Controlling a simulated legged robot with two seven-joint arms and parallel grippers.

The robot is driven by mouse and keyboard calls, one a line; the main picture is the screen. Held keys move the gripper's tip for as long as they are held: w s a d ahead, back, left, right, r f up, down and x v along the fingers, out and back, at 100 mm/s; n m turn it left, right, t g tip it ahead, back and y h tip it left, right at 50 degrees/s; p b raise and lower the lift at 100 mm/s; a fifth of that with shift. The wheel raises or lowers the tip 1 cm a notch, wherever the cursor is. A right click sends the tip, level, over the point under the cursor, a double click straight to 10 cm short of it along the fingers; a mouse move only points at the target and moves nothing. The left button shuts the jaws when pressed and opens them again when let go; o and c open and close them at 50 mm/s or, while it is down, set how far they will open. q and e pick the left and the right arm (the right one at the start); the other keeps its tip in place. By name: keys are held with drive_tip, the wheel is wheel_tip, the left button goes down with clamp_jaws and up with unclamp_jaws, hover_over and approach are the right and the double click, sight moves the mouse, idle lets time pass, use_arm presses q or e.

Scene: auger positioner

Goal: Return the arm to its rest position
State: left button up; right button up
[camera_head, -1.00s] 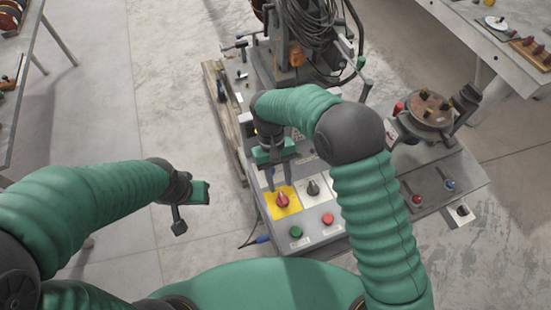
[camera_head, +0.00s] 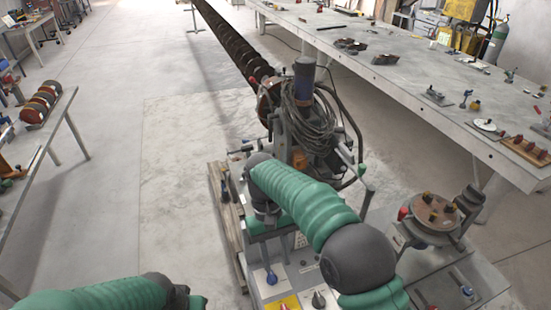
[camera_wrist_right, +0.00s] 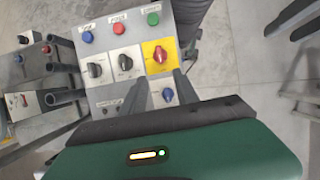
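My right arm reaches over the grey control panel (camera_head: 297,269). My right gripper (camera_head: 269,250) hangs above the panel's far part. In the right wrist view the two dark fingers of my right gripper (camera_wrist_right: 161,88) are apart with nothing held. A blue knob (camera_wrist_right: 168,95) shows between the fingertips; it also shows in the head view (camera_head: 271,278). Beyond the fingers are a red knob on a yellow plate (camera_wrist_right: 146,54) and two black knobs. My left gripper (camera_head: 197,302) is partly in view at the bottom edge; its fingers are cut off.
The machine with coiled hoses (camera_head: 318,130) stands just beyond my right arm. A round turntable (camera_head: 436,212) is to its right. A long grey table (camera_head: 400,90) runs along the right, another table (camera_head: 55,125) stands at left.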

drive_tip(key=s+d+f+m+t, duration=0.2)
drive_tip(key=s+d, duration=0.4)
drive_tip(key=d, duration=0.3)
drive_tip(key=s+d+f+m+t+y, duration=0.1)
drive_tip(key=s+d+t, duration=0.3)
drive_tip(key=d, duration=0.6)
drive_tip(key=s+f+m, duration=0.1)
drive_tip(key=s, duration=0.1)
drive_tip(key=shift+s+f+t+y, duration=0.15)
drive_tip(key=shift+s+t+y, duration=0.15)
drive_tip(key=shift+s+t, duration=0.1)
drive_tip(key=shift+d, duration=0.35)
drive_tip(key=shift+a, duration=0.1)
